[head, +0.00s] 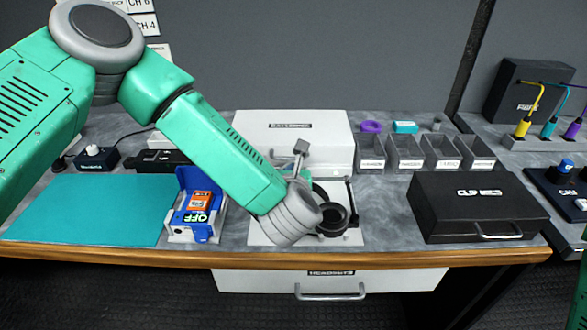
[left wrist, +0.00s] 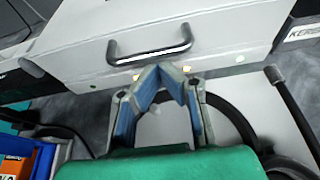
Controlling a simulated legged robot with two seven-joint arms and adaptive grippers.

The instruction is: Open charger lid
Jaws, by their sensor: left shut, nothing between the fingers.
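The blue and white unit (head: 205,236) left of centre in the head view looks like the charger. It holds an orange battery (head: 201,200) and shows a green OFF label. A blue panel stands upright at its back; I cannot tell whether this is the lid. A white case (head: 330,140) with a dark label stands behind my left gripper (head: 300,150). In the left wrist view, the left gripper (left wrist: 170,72) is shut and empty, just below and in front of a dark handle (left wrist: 150,46) on the white case. My right gripper is out of view.
A black headset-like ring (head: 333,218) lies on a white mat below my arm. Several grey bins (head: 405,152) and a black case (head: 475,205) stand to the right. A teal mat (head: 85,210) lies clear at the left.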

